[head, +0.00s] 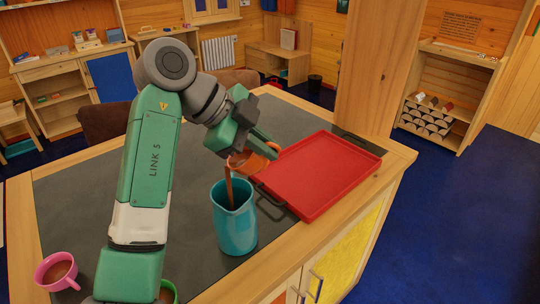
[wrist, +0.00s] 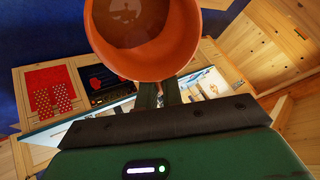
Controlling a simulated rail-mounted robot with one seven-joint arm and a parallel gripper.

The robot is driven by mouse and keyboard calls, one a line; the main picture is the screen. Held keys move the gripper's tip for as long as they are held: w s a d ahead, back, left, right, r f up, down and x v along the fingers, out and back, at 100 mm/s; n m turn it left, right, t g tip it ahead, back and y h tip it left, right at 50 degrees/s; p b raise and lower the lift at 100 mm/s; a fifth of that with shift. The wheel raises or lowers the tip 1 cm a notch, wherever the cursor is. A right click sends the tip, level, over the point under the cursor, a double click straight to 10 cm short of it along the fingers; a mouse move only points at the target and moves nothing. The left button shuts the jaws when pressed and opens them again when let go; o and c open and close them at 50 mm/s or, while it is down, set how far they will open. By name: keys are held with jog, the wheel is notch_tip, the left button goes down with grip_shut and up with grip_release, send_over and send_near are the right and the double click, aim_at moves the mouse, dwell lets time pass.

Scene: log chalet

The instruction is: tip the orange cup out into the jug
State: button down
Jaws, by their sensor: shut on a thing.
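My gripper (head: 262,137) is shut on the orange cup (head: 252,160) and holds it tilted above the jug. The blue-teal jug (head: 235,228) stands upright on the dark countertop. A brown stream runs from the cup's lip down into the jug's mouth. In the wrist view the orange cup (wrist: 184,46) fills the top middle, its round opening showing with brown liquid inside. My gripper's fingers (wrist: 158,95) meet the cup at its lower edge. The jug is not clearly seen in the wrist view, and its contents are hidden in the head view.
A red tray (head: 318,172) with dark handles lies just right of the jug. A pink cup (head: 57,271) with brown contents stands at the front left. A green cup (head: 168,292) is partly hidden behind my arm. A wooden post (head: 372,65) rises behind the tray.

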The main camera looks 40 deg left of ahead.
jog(key=shift+s+a+r+t+h+b, duration=0.15)
jog(key=shift+a+t+h+b, duration=0.1)
jog(key=shift+t+h+b, duration=0.15)
jog(key=shift+s+a+r+t+h+b, duration=0.1)
jog(key=shift+s+a+t+h+b, duration=0.15)
jog(key=shift+h, duration=0.25)
jog(key=shift+s+a+r+n+t+h+b, duration=0.15)
jog(key=shift+s+a+t+h+b, duration=0.1)
jog(key=shift+a+t+h+b, duration=0.3)
jog(key=shift+s+a+r+n+t+h+b, duration=0.1)
jog(key=shift+s+a+n+t+h+b, duration=0.1)
jog(key=shift+t+h+b, duration=0.3)
jog(key=shift+a+r+h, duration=0.1)
jog(key=shift+r+h, duration=0.05)
jog(key=shift+h, duration=0.2)
jog(key=r+y+p, duration=0.1)
jog(key=p, duration=0.2)
jog(key=shift+r+g, duration=0.3)
jog(key=shift+g, duration=0.1)
jog(key=shift+s+r+g+y+p, duration=0.1)
jog(key=shift+r+g+y+p, duration=0.8)
jog(key=shift+g+y, duration=0.6)
jog(key=shift+w+r+g+y+p, duration=0.1)
jog(key=shift+r+g+y+p, duration=0.45)
jog(key=shift+g+y+p, duration=0.8)
jog(key=shift+s+r+g+y+p, duration=0.1)
jog(key=shift+r+g+y+p, duration=0.7)
jog(key=shift+g+y, duration=0.85)
